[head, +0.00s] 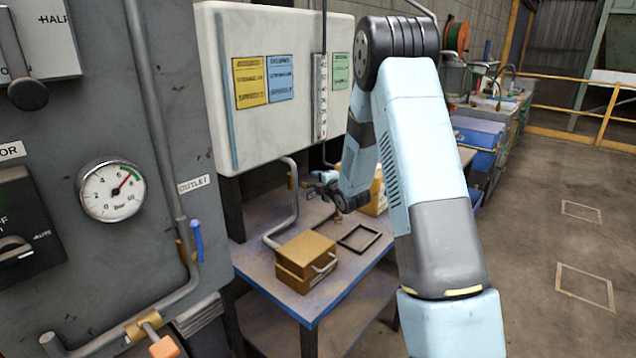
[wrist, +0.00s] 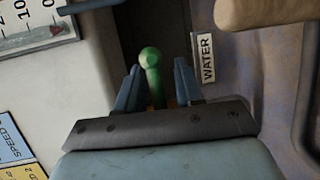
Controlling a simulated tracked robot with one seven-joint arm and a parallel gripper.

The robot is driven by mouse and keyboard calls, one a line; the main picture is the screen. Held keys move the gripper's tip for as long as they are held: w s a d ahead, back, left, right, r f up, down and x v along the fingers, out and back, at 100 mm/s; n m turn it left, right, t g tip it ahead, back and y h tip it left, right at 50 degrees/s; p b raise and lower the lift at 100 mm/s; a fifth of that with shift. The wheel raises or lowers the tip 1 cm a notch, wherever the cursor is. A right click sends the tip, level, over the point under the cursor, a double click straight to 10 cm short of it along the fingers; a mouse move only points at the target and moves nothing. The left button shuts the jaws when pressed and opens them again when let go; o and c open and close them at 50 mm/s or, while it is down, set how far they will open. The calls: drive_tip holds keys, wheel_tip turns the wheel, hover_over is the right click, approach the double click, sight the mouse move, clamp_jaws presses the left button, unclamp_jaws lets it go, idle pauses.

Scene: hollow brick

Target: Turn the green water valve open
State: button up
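The green valve handle (wrist: 151,66), with a rounded knob end, shows in the wrist view beside a white WATER label (wrist: 207,58). My gripper (wrist: 158,72) is open, with one blue finger on each side of the handle. The left finger is close to the handle, and a gap shows on the right; I cannot tell whether either finger touches it. The handle's base is hidden behind the gripper. In the head view my gripper (head: 316,187) is small, below the white tank, and I cannot make out the green handle there.
The white tank (head: 283,130) hangs above a workbench (head: 262,273) with a tan box (head: 306,262) on it. Pipes run beside my gripper. A grey panel at left carries a gauge (head: 112,191) and a blue-handled valve (head: 197,240). The floor at right is clear.

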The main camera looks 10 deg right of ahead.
clamp_jaws()
idle(0.3)
drive_tip(key=shift+f, duration=0.1)
